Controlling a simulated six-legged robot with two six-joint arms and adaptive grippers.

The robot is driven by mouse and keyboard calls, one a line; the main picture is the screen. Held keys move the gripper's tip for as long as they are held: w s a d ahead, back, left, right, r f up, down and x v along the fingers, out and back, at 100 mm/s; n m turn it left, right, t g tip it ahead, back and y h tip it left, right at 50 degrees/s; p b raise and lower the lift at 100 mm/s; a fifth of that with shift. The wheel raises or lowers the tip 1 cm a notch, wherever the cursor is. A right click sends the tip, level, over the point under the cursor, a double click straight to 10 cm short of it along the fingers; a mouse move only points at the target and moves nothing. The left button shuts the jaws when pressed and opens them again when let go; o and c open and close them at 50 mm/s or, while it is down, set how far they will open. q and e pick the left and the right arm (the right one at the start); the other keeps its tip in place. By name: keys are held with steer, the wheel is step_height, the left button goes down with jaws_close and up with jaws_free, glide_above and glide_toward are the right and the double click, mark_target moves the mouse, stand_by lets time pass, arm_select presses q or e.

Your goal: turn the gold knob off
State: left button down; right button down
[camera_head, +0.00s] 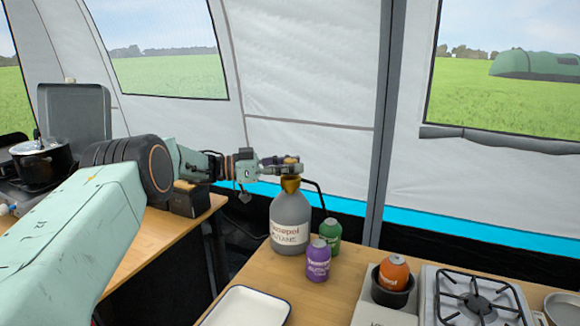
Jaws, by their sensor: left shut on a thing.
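The gold knob (290,184) sits on top of a grey gas bottle (291,222) that stands upright on the wooden table. My left gripper (291,166) reaches in from the left and is shut at the top of the gold knob. Its fingers hide part of the knob, so I cannot tell how far it is turned. A black hose (316,188) leads off from the bottle's top to the right. My right gripper is not in view.
A green canister (330,235) and a purple canister (318,262) stand close to the bottle. An orange canister (394,270) sits in a dark holder beside a gas stove (476,300). A white tray (248,307) lies in front. A pot (42,160) stands at the far left.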

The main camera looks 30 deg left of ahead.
arm_select(q)
steer(key=shift+w+r, duration=0.1)
steer(key=shift+r, duration=0.35)
steer(key=c, duration=1.3)
jaws_free()
steer(key=shift+o, duration=1.7)
steer(key=shift+f, duration=0.2)
steer(key=shift+f, duration=0.1)
steer(key=v, duration=1.2)
